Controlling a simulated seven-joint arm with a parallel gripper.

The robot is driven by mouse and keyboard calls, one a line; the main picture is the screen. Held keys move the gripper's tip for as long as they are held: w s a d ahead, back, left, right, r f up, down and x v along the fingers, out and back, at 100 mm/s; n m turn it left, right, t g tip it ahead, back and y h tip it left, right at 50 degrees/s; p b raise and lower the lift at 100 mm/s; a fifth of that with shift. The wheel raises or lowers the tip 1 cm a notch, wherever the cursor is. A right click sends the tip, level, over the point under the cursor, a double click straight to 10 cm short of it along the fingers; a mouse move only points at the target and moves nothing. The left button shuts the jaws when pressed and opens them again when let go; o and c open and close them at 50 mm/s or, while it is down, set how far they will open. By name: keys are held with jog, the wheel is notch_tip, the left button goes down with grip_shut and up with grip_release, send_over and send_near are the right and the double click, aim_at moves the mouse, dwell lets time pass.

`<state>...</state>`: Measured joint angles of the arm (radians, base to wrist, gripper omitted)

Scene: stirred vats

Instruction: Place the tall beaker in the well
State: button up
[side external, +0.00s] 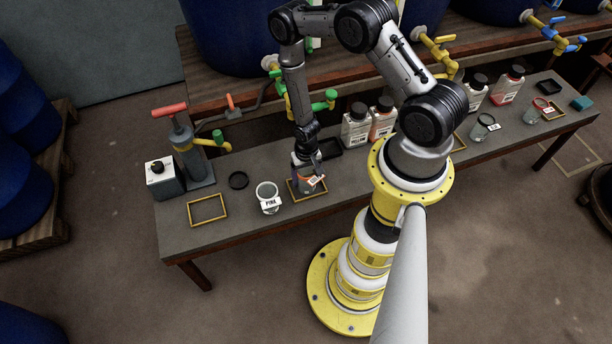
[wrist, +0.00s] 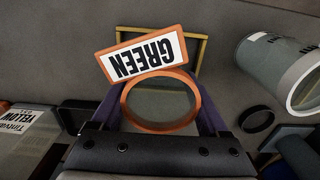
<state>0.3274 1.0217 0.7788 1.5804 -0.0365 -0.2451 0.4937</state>
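A clear beaker with an orange rim and a GREEN tag (side external: 306,185) is at the yellow square frame (side external: 323,192) on the bench. In the wrist view its orange rim (wrist: 128,106) lies between my purple fingers, and the yellow frame (wrist: 204,50) shows behind it. My gripper (side external: 308,170) points down and looks shut on this beaker. I cannot tell whether the beaker's base touches the bench. I cannot tell which is the tall one.
An empty yellow frame (side external: 191,214) lies at the bench's left end, with a black ring (side external: 238,180) nearby. A pump (side external: 190,160) stands at the back left. Bottles (side external: 355,130) and a black tray (side external: 329,146) are behind my gripper. More tagged beakers (side external: 483,128) stand at right.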

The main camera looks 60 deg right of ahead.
jog(key=shift+o, duration=1.4)
jog(key=w+a+r+n+t, duration=0.1)
jog(key=w+a+r+n, duration=0.1)
jog(key=r, duration=1.8)
jog(key=w+a+r+n+t, duration=0.1)
jog(key=w+r+n+t, duration=0.15)
jog(key=r, duration=1.75)
jog(key=s+a+r+n+t, duration=0.1)
jog(key=s+a+r+n, duration=0.1)
jog(key=s+r, duration=0.5)
jog(key=s+a+r+n+t, duration=0.1)
jog(key=s+a+r, duration=0.3)
jog(key=s+r, duration=0.4)
jog(key=shift+s+r+n, duration=0.2)
jog(key=shift+s+n, duration=0.2)
jog(key=shift+n, duration=0.35)
